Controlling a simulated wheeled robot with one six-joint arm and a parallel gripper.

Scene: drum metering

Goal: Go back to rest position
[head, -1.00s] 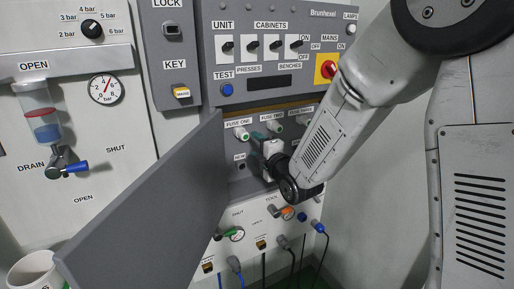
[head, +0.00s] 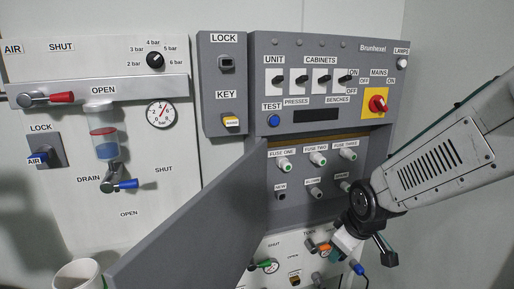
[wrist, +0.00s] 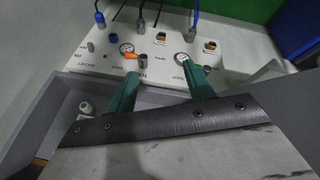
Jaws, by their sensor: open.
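My gripper (wrist: 160,70) shows in the wrist view with its two teal fingers apart and nothing between them. Beyond the fingers is the white lower panel (wrist: 105,58) with gauges, an orange-handled valve and cables. In the head view my gripper (head: 335,255) hangs at the lower right, below the fuse compartment and in front of the lower panel; its fingertips are partly hidden there. The fuse compartment (head: 372,150) is open, with fuse one (head: 284,165), fuse two (head: 318,160) and fuse three (head: 349,155) in its upper row.
The grey compartment door (head: 205,220) stands open toward me, left of my gripper. A white mug (head: 78,275) is at the lower left. The red MAINS switch (head: 377,104) is above right. Bare wall lies to the right.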

